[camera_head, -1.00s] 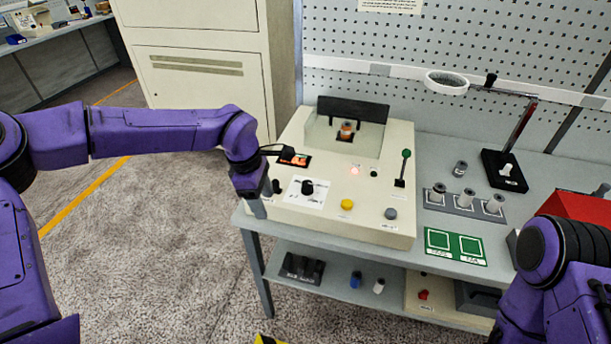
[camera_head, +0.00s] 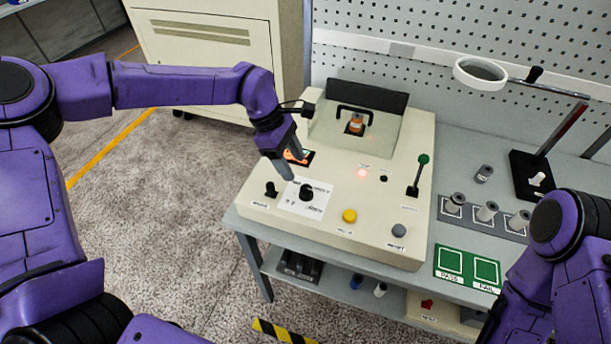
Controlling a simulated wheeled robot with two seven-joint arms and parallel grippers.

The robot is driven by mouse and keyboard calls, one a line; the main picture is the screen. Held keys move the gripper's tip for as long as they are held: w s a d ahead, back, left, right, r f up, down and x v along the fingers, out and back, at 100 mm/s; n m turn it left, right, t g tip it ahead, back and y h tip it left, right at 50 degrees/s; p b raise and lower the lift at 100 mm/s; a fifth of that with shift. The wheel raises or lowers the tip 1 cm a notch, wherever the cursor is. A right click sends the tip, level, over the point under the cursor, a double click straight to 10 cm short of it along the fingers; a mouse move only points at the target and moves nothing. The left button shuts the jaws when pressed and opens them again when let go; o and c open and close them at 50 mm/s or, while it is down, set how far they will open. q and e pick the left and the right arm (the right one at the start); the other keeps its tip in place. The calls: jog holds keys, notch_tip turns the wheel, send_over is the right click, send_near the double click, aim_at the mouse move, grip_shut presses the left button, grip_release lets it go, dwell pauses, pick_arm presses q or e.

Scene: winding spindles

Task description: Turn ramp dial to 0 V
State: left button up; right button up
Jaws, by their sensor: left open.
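The ramp dial appears to be the black knob (camera_head: 306,192) on a white printed scale (camera_head: 299,206) on the front of the cream machine (camera_head: 260,220); the lettering is too small to read. My left gripper (camera_head: 287,174) is open, pointing down just behind and left of the knob, apart from it as far as I can tell. It partly hides the lit orange display (camera_head: 304,157). A smaller black switch (camera_head: 270,188) sits left of the scale. My right arm shows at the lower right; its gripper is out of view.
A clear guard (camera_head: 335,135) covers a spindle behind. Green PASS and FAIL pads (camera_head: 467,268) lie to the right.

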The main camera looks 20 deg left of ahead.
aim_at(306, 188)
pick_arm(q)
jog(key=x, duration=0.1)
jog(key=p+x, duration=0.1)
jog(key=x, duration=0.1)
jog(key=shift+s+d+f, duration=0.2)
jog(key=shift+s+d, duration=0.1)
jog(key=shift+s, duration=0.05)
jog(key=x, duration=0.1)
jog(key=p+x, duration=0.1)
jog(key=x, duration=0.2)
jog(key=shift+w+f, duration=0.3)
jog(key=shift+w, duration=0.05)
jog(key=shift+s, duration=0.15)
jog(key=c, duration=1)
